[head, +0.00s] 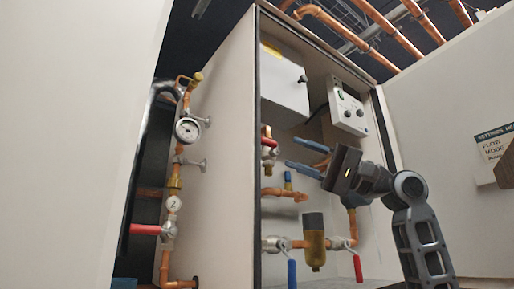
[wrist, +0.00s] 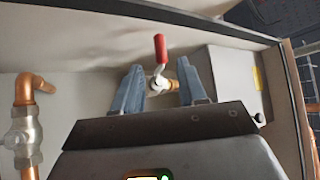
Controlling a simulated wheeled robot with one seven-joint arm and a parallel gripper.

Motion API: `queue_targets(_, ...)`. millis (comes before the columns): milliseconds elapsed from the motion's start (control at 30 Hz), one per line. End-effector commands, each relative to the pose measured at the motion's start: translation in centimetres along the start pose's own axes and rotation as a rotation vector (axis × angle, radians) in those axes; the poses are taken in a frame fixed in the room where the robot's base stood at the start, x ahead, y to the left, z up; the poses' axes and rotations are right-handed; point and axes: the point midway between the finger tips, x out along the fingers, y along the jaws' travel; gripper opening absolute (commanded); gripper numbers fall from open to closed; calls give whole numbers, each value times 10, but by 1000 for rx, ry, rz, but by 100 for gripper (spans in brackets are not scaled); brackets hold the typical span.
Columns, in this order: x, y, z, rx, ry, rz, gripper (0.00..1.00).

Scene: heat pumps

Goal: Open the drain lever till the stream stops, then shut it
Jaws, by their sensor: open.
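My gripper (head: 292,151) is open, its two blue-grey fingers pointing left inside the open cabinet. A red lever (head: 269,142) on a valve sits just left of the fingertips, at the cabinet's left edge. In the wrist view, a red lever (wrist: 160,48) stands up from a small valve with a brass fitting (wrist: 172,85). It lies between the lines of my two fingers, and I cannot tell how far beyond the tips. Nothing is held. No label marks the drain lever, and no stream of water can be made out.
Lower in the cabinet are a blue lever (head: 291,273), another red lever (head: 357,268) and a brass filter (head: 314,252). A grey control box (head: 348,108) hangs above my gripper. Outside left, a pipe carries a gauge (head: 187,129) and a red lever (head: 145,229).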

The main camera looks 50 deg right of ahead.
Motion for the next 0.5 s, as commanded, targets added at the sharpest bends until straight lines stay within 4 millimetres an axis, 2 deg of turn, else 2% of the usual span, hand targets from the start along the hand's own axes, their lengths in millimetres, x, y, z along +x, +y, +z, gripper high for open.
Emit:
queue_targets(300,47,-2,0,0,-2,-1,41)
queue_targets(500,68,-1,0,-1,-1,0,41)
